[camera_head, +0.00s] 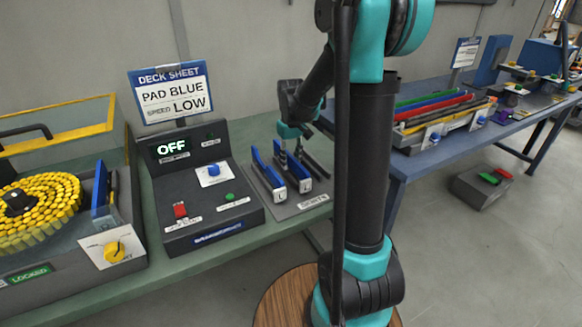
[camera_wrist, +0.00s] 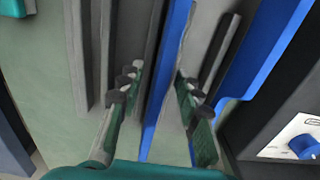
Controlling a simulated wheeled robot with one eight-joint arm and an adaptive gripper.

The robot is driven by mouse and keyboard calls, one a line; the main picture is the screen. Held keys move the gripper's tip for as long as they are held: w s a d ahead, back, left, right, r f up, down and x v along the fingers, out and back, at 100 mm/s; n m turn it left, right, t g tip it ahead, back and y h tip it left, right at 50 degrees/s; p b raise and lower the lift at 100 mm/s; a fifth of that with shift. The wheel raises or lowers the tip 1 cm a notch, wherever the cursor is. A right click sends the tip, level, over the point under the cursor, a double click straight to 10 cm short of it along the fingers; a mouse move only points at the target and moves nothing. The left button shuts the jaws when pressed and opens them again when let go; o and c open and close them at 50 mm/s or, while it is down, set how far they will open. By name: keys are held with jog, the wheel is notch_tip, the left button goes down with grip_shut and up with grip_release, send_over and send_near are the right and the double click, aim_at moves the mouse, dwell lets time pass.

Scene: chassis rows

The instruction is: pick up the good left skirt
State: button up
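Two blue skirts stand on edge side by side in a grey holder (camera_head: 306,205) in the head view. One skirt (camera_head: 262,166) is nearer the console and the other skirt (camera_head: 296,166) is to its right. Each has a white front tag that seems to read L. My gripper (camera_head: 291,150) is over the right one, pointing down. In the wrist view my gripper (camera_wrist: 155,85) is open, its fingers on either side of that blue skirt (camera_wrist: 166,85). I cannot tell whether the right finger touches it. The other blue skirt (camera_wrist: 265,60) is at the right.
The console (camera_head: 200,185) with an OFF display stands left of the holder. A deck sheet sign (camera_head: 171,93) reads PAD BLUE, SPEED LOW. Grey slots (camera_wrist: 100,50) beside my gripper look empty. A blue table (camera_head: 415,155) with coloured strips stands to the right.

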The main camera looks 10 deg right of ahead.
jog(key=shift+f, duration=0.4)
grip_shut()
jog(key=shift+r, duration=0.1)
